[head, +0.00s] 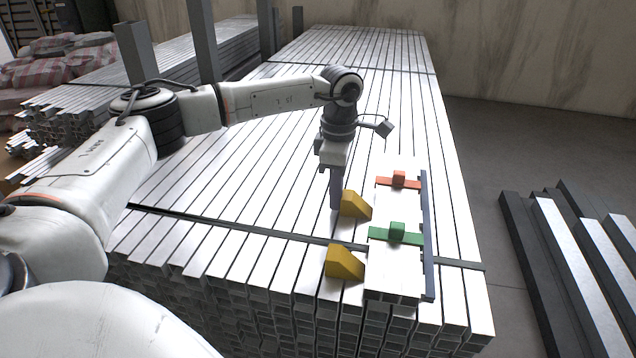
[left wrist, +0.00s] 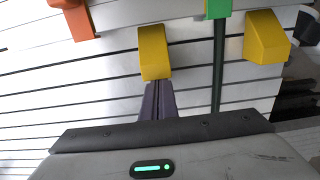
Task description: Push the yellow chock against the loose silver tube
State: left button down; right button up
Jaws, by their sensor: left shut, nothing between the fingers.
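Two yellow chocks sit on top of the silver tube stack, on the left side of a short raised group of silver tubes (head: 393,275). The far chock (head: 356,205) is beside my left gripper (head: 334,204), which points down, shut and empty, at its left side. In the left wrist view, my shut fingers (left wrist: 156,86) end at the edge of this chock (left wrist: 154,52); I cannot tell if they touch. The near chock (head: 344,263) also shows in the left wrist view (left wrist: 266,38). Which tube is loose, and whether the far chock touches it, I cannot tell. My right gripper is not in view.
An orange clamp (head: 398,180) and a green clamp (head: 397,233) lie across the raised tubes, with a dark blue bar (head: 428,240) along their right side. A dark strap (head: 290,233) crosses the stack. Dark beams (head: 545,250) lie on the floor at right.

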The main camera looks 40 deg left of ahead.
pick_arm(q)
jog(key=shift+d+f, duration=0.1)
jog(key=shift+d, duration=0.05)
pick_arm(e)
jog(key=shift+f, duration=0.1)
